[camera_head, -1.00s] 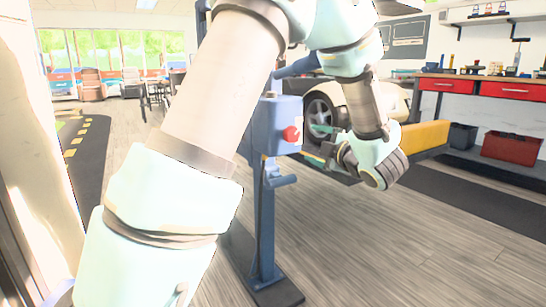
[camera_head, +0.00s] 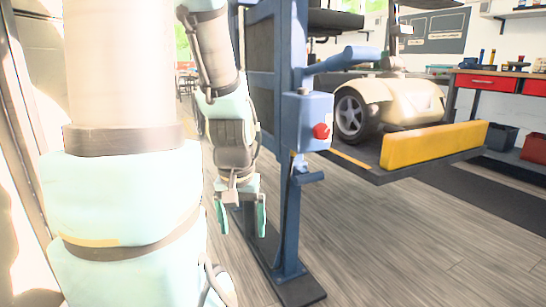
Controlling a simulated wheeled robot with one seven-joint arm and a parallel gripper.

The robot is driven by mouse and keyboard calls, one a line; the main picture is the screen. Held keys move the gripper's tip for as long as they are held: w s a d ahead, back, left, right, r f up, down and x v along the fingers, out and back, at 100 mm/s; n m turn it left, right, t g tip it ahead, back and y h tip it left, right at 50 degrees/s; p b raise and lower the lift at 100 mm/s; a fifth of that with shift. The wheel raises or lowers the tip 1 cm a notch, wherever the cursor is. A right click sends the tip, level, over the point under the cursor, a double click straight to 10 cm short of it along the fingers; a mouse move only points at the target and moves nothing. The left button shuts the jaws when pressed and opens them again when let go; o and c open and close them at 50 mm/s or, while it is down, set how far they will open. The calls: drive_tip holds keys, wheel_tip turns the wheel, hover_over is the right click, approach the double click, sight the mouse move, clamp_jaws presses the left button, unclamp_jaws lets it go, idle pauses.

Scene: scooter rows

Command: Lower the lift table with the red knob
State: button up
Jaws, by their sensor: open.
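The red knob (camera_head: 321,131) sticks out from the right side of a blue control box (camera_head: 305,120) on a blue post. The lift table (camera_head: 375,172) is a dark raised platform to the right of the post, with a yellow block (camera_head: 432,144) along its front edge and a cream scooter (camera_head: 385,105) on it. My gripper (camera_head: 241,214) hangs pointing down, left of the post and lower than the knob. Its two teal fingers are apart with nothing between them. It does not touch the knob or the box.
The blue post stands on a dark floor plate (camera_head: 290,285). A blue bar (camera_head: 345,58) juts right above the box, and a small blue lever (camera_head: 308,178) sits below it. A red-drawer workbench (camera_head: 490,83) stands at the back right. The wooden floor in front is clear.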

wheel_tip(320, 180, up, 38)
drive_tip(key=p, duration=3.8)
